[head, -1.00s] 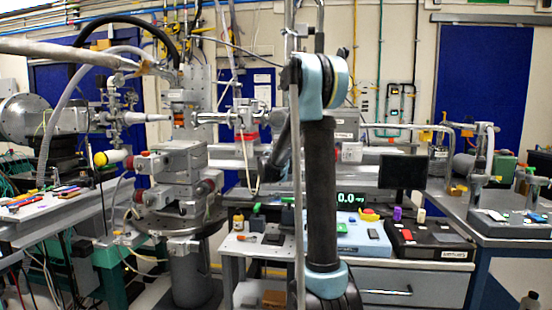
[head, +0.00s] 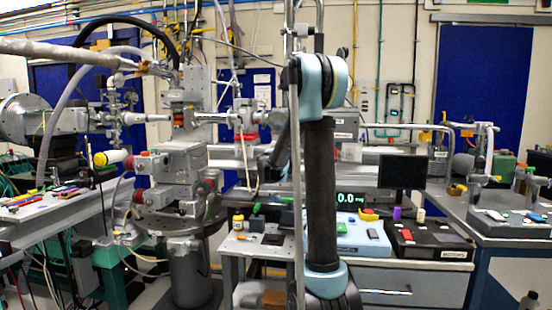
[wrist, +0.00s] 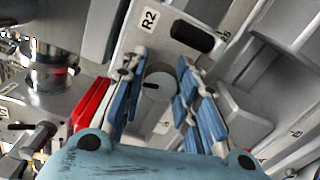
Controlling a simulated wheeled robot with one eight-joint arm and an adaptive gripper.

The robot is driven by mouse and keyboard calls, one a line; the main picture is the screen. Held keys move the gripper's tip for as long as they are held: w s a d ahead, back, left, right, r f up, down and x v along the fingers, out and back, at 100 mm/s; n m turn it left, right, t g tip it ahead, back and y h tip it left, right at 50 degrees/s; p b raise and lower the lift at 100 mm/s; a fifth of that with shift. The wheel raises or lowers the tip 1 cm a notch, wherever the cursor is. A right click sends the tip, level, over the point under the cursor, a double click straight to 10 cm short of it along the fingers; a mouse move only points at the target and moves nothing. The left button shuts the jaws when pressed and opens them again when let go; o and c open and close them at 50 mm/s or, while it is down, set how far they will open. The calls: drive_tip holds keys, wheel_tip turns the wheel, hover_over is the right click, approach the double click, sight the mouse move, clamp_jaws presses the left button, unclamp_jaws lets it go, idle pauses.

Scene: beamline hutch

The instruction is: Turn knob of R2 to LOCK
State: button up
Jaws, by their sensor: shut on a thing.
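In the wrist view, a round grey knob (wrist: 157,86) with a short dark line on its face sits on a light metal plate. A white label reading R2 (wrist: 149,19) is on the same plate, above the knob. My gripper (wrist: 162,62) has its blue-padded fingers on either side of the knob, shut on it. The fingers partly cover the knob's sides. The markings around the knob are too small or hidden to read, so I cannot tell which position its line points to. In the head view, I cannot make out the knob or my gripper.
A black oval part (wrist: 192,36) is beside the R2 label. A red part (wrist: 92,104) lies close to the left finger, and grey metal blocks (wrist: 240,115) stand at the right. In the head view, a monitor (head: 402,172) stands on the bench at the right.

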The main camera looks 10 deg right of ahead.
drive_tip(key=shift+s+f+m, duration=0.1)
drive_tip(key=shift+m, duration=1)
drive_tip(key=o, duration=0.8)
drive_tip(key=shift+f, duration=0.1)
drive_tip(key=v, duration=1.1)
drive_tip(key=shift+s+a, duration=0.2)
drive_tip(key=shift+s, duration=0.15)
